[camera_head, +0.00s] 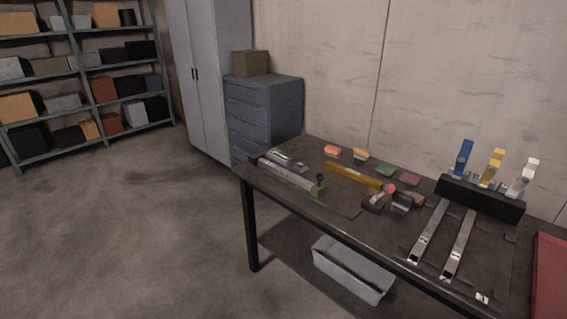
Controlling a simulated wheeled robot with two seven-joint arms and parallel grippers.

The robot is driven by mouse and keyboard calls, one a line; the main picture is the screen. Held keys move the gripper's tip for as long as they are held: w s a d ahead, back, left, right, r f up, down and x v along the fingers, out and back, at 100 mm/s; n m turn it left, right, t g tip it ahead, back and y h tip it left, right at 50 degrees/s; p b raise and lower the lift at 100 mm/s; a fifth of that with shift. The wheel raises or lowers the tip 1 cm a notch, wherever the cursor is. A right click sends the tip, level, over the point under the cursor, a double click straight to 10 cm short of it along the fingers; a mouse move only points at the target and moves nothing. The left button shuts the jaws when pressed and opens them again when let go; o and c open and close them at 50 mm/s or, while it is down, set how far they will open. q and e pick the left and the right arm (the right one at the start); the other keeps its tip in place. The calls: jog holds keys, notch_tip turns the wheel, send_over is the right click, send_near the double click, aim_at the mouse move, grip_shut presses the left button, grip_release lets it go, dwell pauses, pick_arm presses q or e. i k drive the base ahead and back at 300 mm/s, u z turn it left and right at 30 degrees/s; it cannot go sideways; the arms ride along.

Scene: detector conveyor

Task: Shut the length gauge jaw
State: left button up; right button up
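A long grey metal bar (288,177) lies along the left front edge of the dark table (338,216). A green block with a dark knob (319,187) sits at its right end. This looks like the length gauge, with the green block perhaps its jaw. The bar is too small to tell how far the jaw stands open. Neither of my grippers shows in the head view.
A yellow bar (353,177), a red ball-topped device (389,189) and several small coloured blocks lie mid-table. A black rack (480,197) with blue, yellow and white uprights stands right, behind numbered metal strips (429,230). A grey bin (350,268) is below.

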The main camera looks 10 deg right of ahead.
aim_at(320, 189)
jog(key=z, duration=0.4)
jog(key=i, duration=1)
jog(key=u, duration=0.05)
